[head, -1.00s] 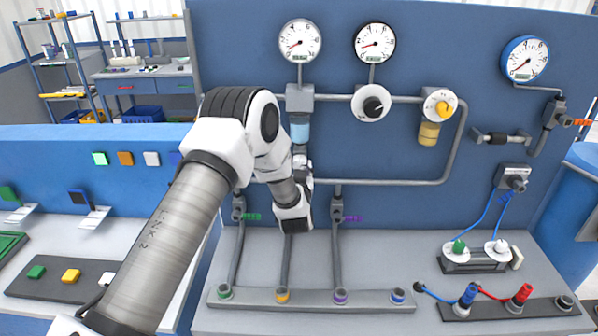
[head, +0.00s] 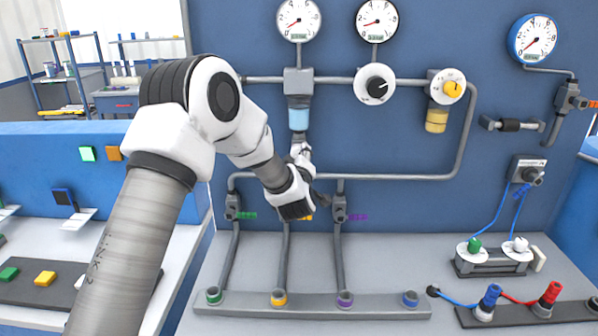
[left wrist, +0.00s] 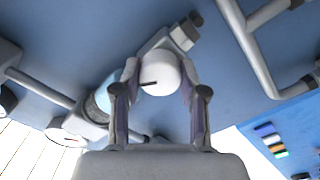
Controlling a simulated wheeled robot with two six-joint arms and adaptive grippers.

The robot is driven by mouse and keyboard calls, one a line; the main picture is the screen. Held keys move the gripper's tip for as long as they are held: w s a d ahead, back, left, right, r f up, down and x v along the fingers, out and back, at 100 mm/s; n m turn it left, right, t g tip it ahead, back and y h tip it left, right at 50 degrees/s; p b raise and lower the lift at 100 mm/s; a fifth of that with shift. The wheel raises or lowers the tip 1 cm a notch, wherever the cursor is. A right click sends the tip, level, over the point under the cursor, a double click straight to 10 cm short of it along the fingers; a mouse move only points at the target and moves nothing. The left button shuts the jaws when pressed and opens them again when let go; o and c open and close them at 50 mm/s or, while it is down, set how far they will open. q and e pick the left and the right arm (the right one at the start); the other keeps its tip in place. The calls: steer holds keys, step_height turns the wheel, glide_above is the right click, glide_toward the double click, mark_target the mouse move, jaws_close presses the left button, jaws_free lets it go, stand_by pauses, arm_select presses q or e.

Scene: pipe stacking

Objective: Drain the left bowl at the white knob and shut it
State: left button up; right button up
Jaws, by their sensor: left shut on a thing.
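The left bowl (head: 299,118) holds light blue liquid and hangs under a grey block on the pipe. It also shows in the left wrist view (left wrist: 98,106), left of the fingers. My left gripper (left wrist: 160,80) is shut on the white knob (left wrist: 160,72), with one finger on each side of it. The knob's face carries a dark mark. My right gripper is not in view.
Above are two gauges (head: 299,19) (head: 377,21) and a black dial (head: 376,85). An amber bowl (head: 437,121) hangs to the right. Below are valves with green (head: 246,215) and purple (head: 357,217) handles.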

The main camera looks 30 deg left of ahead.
arm_select(q)
steer(key=shift+f+n+b, duration=0.1)
steer(key=shift+n+b, duration=3.1)
steer(key=shift+b, duration=0.6)
steer(key=o, duration=1.1)
steer(key=shift+s, duration=0.1)
steer(key=shift+o, duration=0.2)
steer(key=shift+a, duration=0.1)
steer(key=v, duration=1.2)
